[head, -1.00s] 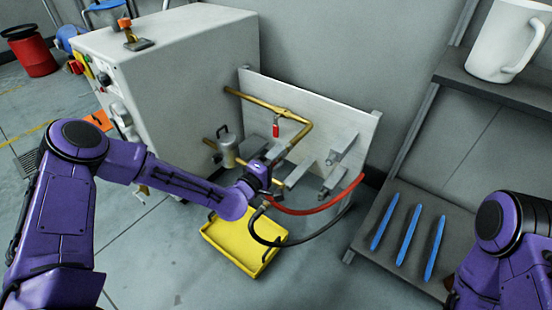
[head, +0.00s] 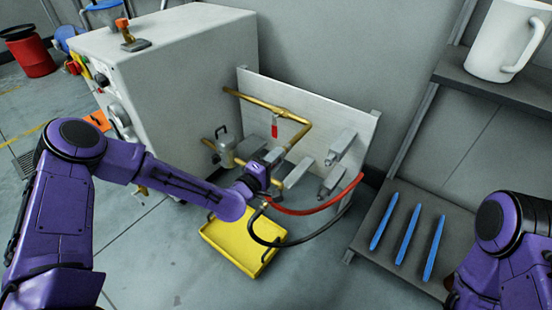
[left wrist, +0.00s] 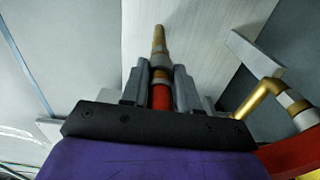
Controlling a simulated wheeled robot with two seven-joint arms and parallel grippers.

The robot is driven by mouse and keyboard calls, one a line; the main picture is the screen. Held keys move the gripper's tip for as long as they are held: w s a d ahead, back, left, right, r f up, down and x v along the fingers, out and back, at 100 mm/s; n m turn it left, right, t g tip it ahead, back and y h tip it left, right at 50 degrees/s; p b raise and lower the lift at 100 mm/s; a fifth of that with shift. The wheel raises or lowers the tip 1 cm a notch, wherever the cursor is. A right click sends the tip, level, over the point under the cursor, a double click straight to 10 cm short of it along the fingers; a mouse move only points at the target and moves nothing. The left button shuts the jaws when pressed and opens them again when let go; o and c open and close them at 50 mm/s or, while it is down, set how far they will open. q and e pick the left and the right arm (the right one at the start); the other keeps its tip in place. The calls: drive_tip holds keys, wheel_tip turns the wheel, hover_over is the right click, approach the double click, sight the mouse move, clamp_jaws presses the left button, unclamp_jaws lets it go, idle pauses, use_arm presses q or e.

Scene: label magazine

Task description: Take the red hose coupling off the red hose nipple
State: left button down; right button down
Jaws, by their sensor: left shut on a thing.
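My left gripper (head: 272,158) is at the pipework in front of the white panel. In the left wrist view its two grey fingers (left wrist: 159,88) are shut on the red hose coupling (left wrist: 160,97), one finger on each side. A brass piece with a grey collar (left wrist: 159,45), which looks like the nipple, stands in line beyond the coupling. I cannot tell whether the two are still joined. In the head view my wrist hides the coupling. The red hose (head: 315,209) curves right from beside my wrist. My right gripper is out of view.
A white panel (head: 340,112) stands behind brass pipe (head: 302,133) and grey fittings (head: 340,147). A black hose (head: 255,232) loops over a yellow tray (head: 222,252) on the floor. A shelf with blue rods (head: 407,236) and a white mug (head: 502,45) is at right.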

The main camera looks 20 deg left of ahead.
use_arm(q)
drive_tip(key=shift+r, duration=0.35)
drive_tip(key=shift+v, duration=0.8)
drive_tip(key=shift+f+p+v, duration=0.15)
drive_tip(key=shift+p+v, duration=0.2)
drive_tip(key=shift+v, duration=0.6)
drive_tip(key=shift+f+p+v, duration=0.1)
drive_tip(key=shift+p+v, duration=0.2)
drive_tip(key=shift+v, duration=0.65)
